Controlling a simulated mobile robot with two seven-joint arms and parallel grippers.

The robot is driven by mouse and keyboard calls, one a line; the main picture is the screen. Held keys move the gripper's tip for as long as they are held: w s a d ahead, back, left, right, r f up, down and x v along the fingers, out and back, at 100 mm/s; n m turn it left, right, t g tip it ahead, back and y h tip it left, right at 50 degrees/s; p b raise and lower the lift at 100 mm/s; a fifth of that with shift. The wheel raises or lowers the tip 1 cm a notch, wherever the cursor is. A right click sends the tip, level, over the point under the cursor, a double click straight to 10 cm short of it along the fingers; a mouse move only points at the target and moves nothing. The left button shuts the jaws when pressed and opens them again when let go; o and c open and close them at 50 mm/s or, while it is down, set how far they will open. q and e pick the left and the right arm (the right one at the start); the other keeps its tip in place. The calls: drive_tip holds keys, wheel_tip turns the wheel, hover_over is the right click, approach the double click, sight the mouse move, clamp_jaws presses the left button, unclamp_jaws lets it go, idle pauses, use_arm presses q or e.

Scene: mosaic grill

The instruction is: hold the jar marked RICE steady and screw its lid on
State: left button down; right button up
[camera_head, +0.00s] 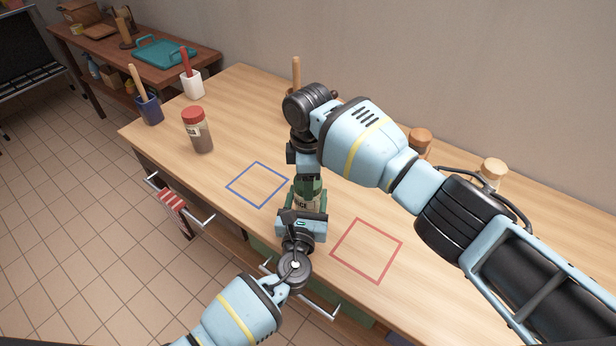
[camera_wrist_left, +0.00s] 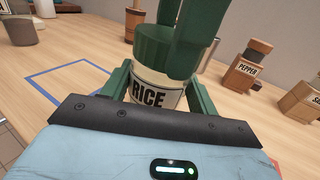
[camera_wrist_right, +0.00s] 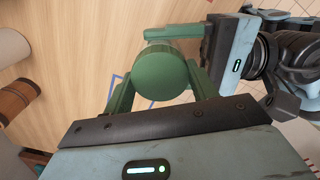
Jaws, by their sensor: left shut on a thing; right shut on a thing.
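The jar marked RICE (camera_wrist_left: 150,98) stands upright at the front of the wooden counter; in the head view only part of its label (camera_head: 301,204) shows between my grippers. Its green lid (camera_wrist_left: 160,48) sits on top of the jar; how far it is threaded cannot be seen. The lid's round top (camera_wrist_right: 165,74) shows in the right wrist view. My left gripper (camera_head: 303,212) is shut around the jar body from the front. My right gripper (camera_head: 308,181) points down from above and is shut on the lid, with one finger on each side.
A blue outlined square (camera_head: 257,185) lies left of the jar and a red one (camera_head: 366,251) right of it, both empty. A brown-filled jar with a red lid (camera_head: 194,115) stands at the left. The pepper jar (camera_wrist_left: 246,72) stands behind, right.

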drive_tip(key=m, duration=0.5)
drive_tip(key=shift+s+m, duration=0.1)
drive_tip(key=shift+m, duration=0.2)
drive_tip(key=m, duration=0.3)
drive_tip(key=shift+m, duration=0.4)
drive_tip(key=o, duration=1.1)
drive_tip(key=shift+r, duration=0.1)
drive_tip(key=shift+r, duration=2.15)
drive_tip(key=shift+c, duration=0.4)
drive_tip(key=shift+r+n, duration=1)
drive_tip(key=shift+r, duration=0.75)
drive_tip(key=shift+f, duration=0.1)
